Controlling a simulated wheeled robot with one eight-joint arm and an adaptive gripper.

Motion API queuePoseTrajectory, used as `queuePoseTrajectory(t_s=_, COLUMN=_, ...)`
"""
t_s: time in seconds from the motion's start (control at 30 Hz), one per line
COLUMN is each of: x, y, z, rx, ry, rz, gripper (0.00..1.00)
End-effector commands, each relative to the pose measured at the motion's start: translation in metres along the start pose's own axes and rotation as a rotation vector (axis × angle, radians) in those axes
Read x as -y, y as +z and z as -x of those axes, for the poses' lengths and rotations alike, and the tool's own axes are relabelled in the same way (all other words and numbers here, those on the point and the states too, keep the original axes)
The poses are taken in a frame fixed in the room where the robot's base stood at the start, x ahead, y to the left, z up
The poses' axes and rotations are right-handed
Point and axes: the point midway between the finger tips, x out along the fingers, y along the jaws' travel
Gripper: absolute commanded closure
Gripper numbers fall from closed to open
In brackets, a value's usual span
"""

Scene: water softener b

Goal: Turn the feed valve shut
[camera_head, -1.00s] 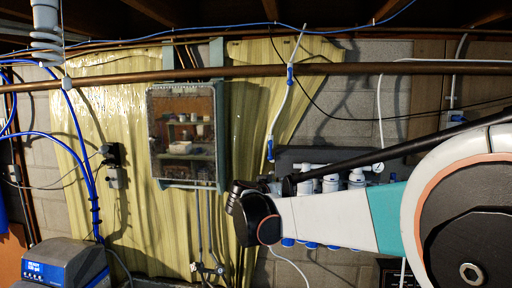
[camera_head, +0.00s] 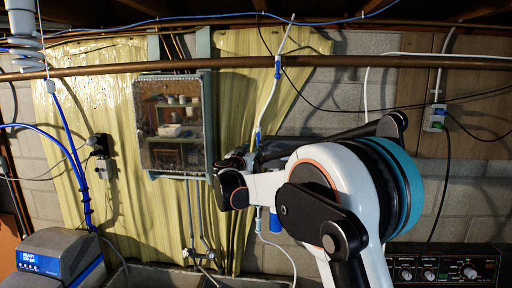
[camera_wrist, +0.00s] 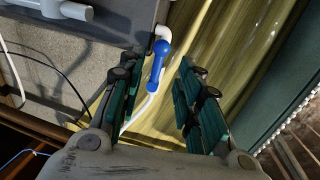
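A blue valve handle (camera_wrist: 158,62) shows in the wrist view on a white elbow, with a white tube running down from it. I take this to be the feed valve. My gripper (camera_wrist: 158,90) is open. The handle stands beyond the fingers, in line with the gap between them, and appears apart from both green-padded fingers. In the head view, a blue fitting (camera_head: 258,137) hangs on the white tube just above my dark wrist (camera_head: 234,180). My fingers are mostly hidden there by my own arm.
A copper pipe (camera_head: 360,62) crosses above my arm. A glazed cabinet (camera_head: 174,125) hangs left of my wrist. A white pipe fitting (camera_wrist: 68,10) on a grey panel is left of the handle. A blue-grey unit (camera_head: 58,256) stands lower left, and a black control box (camera_head: 450,264) lower right.

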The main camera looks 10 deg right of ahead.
Motion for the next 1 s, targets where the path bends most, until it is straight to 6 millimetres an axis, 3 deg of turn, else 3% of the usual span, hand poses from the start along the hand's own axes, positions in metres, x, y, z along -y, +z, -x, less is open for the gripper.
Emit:
queuePoseTrajectory(t_s=0.1, x=0.000, y=-0.001, z=-0.021, rx=0.000, ry=0.002, rz=0.000, gripper=0.68)
queuePoseTrajectory(t_s=0.3, x=0.000, y=-0.001, z=-0.043, rx=0.000, ry=0.000, rz=0.000, gripper=0.68)
queuePoseTrajectory(t_s=0.7, x=0.000, y=0.000, z=-0.049, rx=0.000, ry=0.000, rz=0.000, gripper=0.68)
queuePoseTrajectory(t_s=0.83, x=0.000, y=0.000, z=-0.049, rx=0.000, ry=0.000, rz=0.000, gripper=0.98)
queuePoseTrajectory(t_s=1.0, x=0.000, y=0.000, z=-0.049, rx=0.000, ry=0.000, rz=0.000, gripper=1.00)
